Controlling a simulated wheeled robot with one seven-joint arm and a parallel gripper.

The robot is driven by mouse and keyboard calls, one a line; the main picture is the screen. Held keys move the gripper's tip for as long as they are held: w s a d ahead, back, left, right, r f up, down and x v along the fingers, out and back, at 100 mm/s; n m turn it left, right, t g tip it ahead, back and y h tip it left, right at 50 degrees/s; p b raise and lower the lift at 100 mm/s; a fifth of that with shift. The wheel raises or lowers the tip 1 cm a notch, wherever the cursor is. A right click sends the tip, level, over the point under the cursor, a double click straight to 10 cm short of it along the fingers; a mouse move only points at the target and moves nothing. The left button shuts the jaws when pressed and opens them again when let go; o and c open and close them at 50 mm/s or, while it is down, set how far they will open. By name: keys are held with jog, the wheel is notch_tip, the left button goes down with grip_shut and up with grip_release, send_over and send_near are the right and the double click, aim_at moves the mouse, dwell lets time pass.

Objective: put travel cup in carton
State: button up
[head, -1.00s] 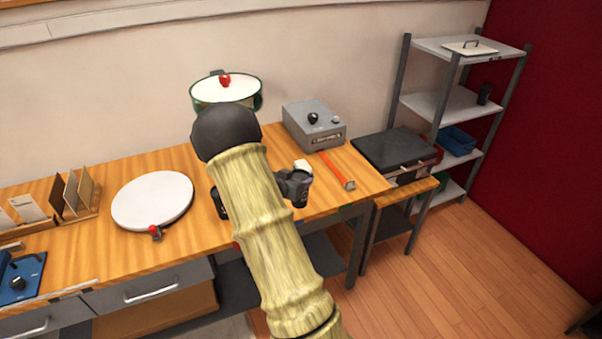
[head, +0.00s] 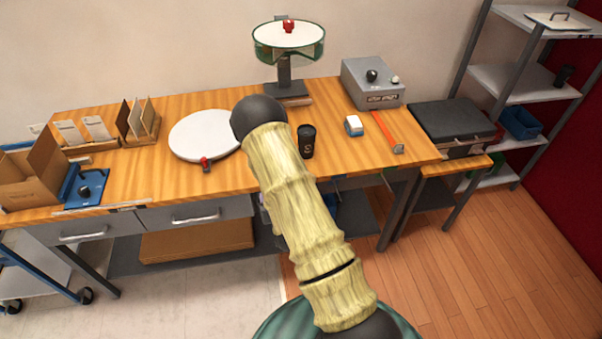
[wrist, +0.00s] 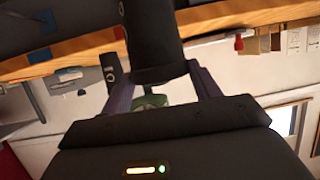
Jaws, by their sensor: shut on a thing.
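In the wrist view, my gripper (wrist: 160,82) is shut on a dark cylindrical travel cup (wrist: 152,38), its far end cut off by the frame edge. In the head view my forearm hides the gripper and held cup. A similar black cup with a light logo (head: 307,142) stands upright on the bench, right of my arm. A dark cup-like shape (wrist: 108,68) beside my gripper in the wrist view may be that one. The open brown carton (head: 35,182) stands at the bench's left end, far from my arm, its inside mostly hidden.
A white round disc (head: 203,134), a blue device (head: 84,188) and card holders (head: 137,122) lie between my arm and the carton. A green-rimmed sieve stand (head: 288,45) and a grey box (head: 372,84) stand at the back. A red-orange tool (head: 388,130) lies right.

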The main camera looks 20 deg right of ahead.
jog(key=a, duration=0.1)
jog(key=a+f+n+y, duration=0.1)
jog(key=a, duration=0.1)
jog(key=a+y, duration=0.1)
jog(key=shift+s+a+f+n, duration=0.2)
jog(key=shift+s+f+n, duration=0.15)
jog(key=shift+s+n, duration=0.05)
jog(key=shift+a, duration=0.1)
